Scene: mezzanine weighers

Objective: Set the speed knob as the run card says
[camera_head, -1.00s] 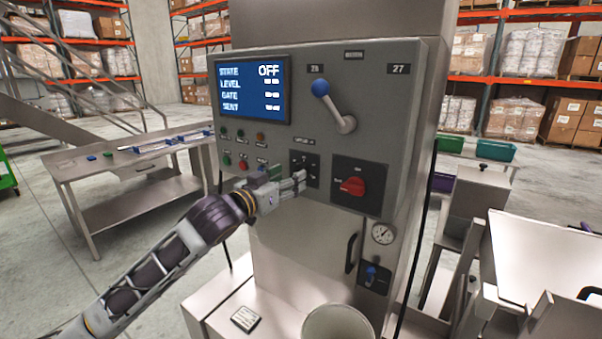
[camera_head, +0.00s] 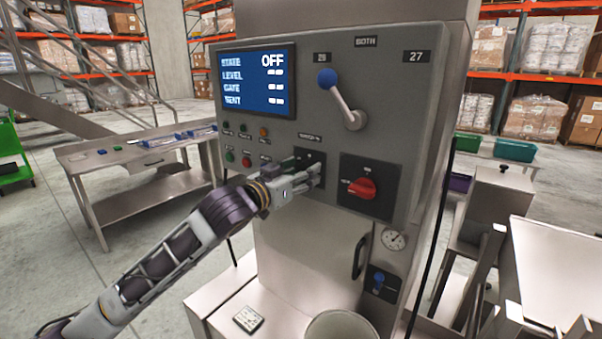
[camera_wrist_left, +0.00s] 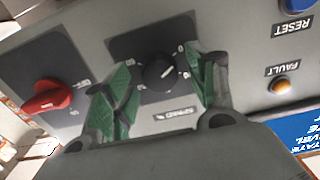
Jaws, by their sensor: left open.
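The speed knob (camera_wrist_left: 160,72) is a small black dial with a white pointer line on a dark plate in the left wrist view. My left gripper (camera_wrist_left: 162,85) is open, with one green-padded finger on each side of the knob. A gap shows between knob and pads, and I cannot tell whether either touches. In the head view my left gripper (camera_head: 312,172) covers most of the knob's plate (camera_head: 312,156). The machine's screen (camera_head: 254,82) reads STATE OFF. A small card (camera_head: 249,319) lies on the ledge at the machine's foot, its text too small to read. My right gripper is out of view.
A red rotary switch (camera_head: 362,188) sits right of the knob, and a blue-balled lever (camera_head: 328,79) is above. Several buttons and lamps, including a red button (camera_head: 246,162), are left of the knob. A pale bucket (camera_head: 340,326) stands below. A side table (camera_head: 140,190) is at left.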

